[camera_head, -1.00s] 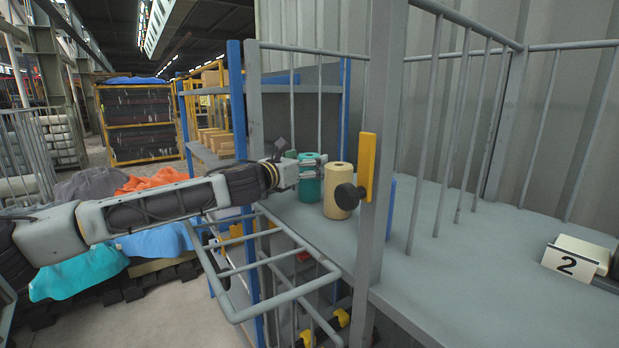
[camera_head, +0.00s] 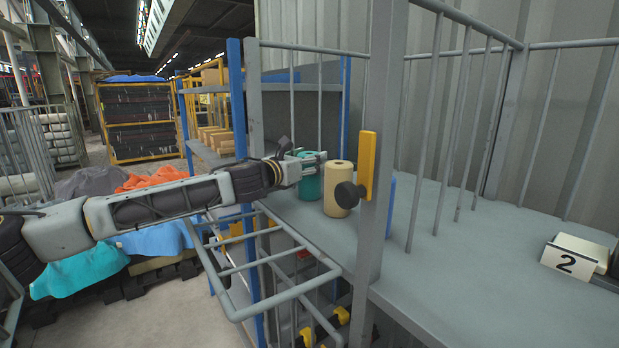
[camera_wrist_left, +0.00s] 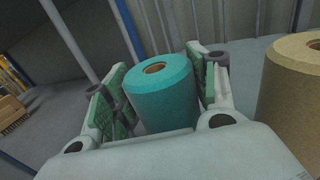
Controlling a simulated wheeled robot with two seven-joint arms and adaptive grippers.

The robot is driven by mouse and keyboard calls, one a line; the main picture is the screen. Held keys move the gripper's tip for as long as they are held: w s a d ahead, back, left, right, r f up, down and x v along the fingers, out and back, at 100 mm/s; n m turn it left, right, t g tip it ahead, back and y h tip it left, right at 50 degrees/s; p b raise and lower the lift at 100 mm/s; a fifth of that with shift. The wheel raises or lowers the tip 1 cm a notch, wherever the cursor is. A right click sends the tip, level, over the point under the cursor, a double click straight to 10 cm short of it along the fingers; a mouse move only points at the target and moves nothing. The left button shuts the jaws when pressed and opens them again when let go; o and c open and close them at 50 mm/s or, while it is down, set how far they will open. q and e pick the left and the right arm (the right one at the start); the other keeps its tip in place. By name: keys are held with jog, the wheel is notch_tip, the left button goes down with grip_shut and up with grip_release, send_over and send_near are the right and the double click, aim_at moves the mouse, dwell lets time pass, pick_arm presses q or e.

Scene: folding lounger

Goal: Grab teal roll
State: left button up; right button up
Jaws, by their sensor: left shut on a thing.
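The teal roll (camera_head: 310,181) stands upright on the grey shelf (camera_head: 330,236), behind and left of a beige roll (camera_head: 338,190). My left gripper (camera_head: 307,163) reaches in from the left and is shut on the teal roll. In the left wrist view the teal roll (camera_wrist_left: 163,94) stands between the two green-padded fingers, its brown core opening facing up. The beige roll (camera_wrist_left: 292,100) is just right of the right finger, apart from it. My right gripper is not in view.
A grey post (camera_head: 379,110) with a yellow handle and black knob (camera_head: 350,194) stands right of the rolls. A barred gate (camera_head: 262,290) hangs open below my arm. A "2" sign (camera_head: 567,262) sits on the right. The shelf's middle is clear.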

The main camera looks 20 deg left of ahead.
pick_arm(q)
jog(key=c, duration=0.3)
jog(key=shift+c, duration=0.2)
jog(key=shift+r, duration=0.15)
jog(key=shift+r, duration=3.45)
jog(key=shift+s+a+f, duration=0.1)
jog(key=shift+s+a, duration=0.05)
jog(key=shift+s, duration=0.2)
jog(key=b+v, duration=0.1)
jog(key=v, duration=1.6)
jog(key=shift+b, duration=0.3)
jog(key=shift+s, duration=0.1)
